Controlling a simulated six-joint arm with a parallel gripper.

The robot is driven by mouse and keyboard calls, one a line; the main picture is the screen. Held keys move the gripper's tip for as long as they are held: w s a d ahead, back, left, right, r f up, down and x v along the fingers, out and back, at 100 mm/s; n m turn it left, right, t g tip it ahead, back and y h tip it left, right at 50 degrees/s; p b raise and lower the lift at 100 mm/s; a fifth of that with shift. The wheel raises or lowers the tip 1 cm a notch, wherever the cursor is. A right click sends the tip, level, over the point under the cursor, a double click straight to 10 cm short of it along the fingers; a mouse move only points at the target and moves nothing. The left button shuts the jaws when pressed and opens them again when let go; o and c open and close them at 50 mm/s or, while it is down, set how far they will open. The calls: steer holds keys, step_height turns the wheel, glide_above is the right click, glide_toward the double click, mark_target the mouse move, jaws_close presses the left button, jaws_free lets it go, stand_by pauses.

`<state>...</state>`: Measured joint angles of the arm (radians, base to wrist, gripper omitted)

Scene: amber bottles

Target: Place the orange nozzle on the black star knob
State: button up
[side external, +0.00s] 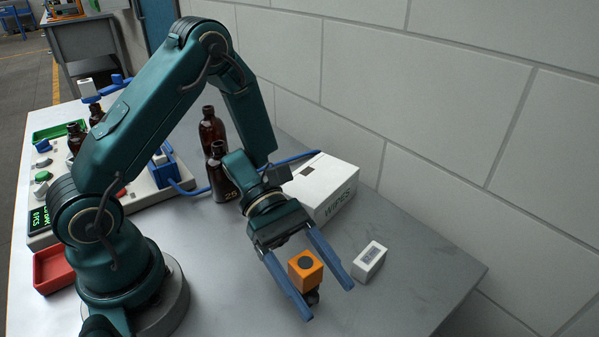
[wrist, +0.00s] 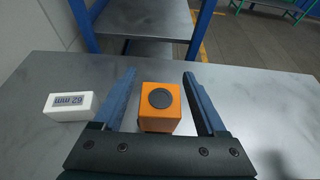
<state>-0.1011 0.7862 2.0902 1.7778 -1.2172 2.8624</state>
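The orange nozzle (side external: 306,274) is a block with a dark round disc on its top face. It also shows in the wrist view (wrist: 160,115), upright between my fingers. A small dark piece, apparently the black star knob (side external: 313,298), shows just under the nozzle's near side in the side view; most of it is hidden. The nozzle appears to sit on it, though the contact is not clear. My gripper (side external: 327,302) is open, with its blue fingers on either side of the nozzle. In the wrist view, gaps show between the nozzle and both fingers (wrist: 160,74).
A small white labelled box (side external: 369,262) lies just right of my gripper. A larger white WIPES box (side external: 322,185) stands behind, near the wall. Amber bottles (side external: 220,178) stand farther back, beside a panel. A red tray (side external: 53,270) is at left. The front table is clear.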

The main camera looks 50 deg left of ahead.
steer(key=shift+a+r, duration=0.15)
steer(key=shift+r, duration=0.05)
steer(key=v, duration=1.1)
steer(key=w+a+r+n+t+y, duration=0.1)
steer(key=w+r+n+t+y, duration=0.3)
steer(key=w+n+t, duration=0.6)
steer(key=w+a+r+n+t+y, duration=0.2)
steer(key=w+a+r+n+y, duration=0.15)
steer(key=n, duration=0.45)
steer(key=w+a+r+n+t+y, duration=0.1)
steer(key=w+a+r+n+y, duration=0.15)
steer(key=n+y, duration=0.4)
steer(key=s+a+n+g+y, duration=0.25)
steer(key=s+n, duration=0.65)
steer(key=n, duration=0.9)
steer(key=s+d+f+n+g+h, duration=0.1)
steer(key=s+d+n+g, duration=0.1)
steer(key=s+n, duration=0.3)
steer(key=s+d+f+n+g+h, duration=0.2)
steer(key=s+d+n+g, duration=0.1)
steer(key=s+d+n, duration=0.2)
steer(key=shift+s+f+n, duration=0.3)
steer(key=shift+s+n, duration=0.45)
steer(key=shift+s, duration=0.4)
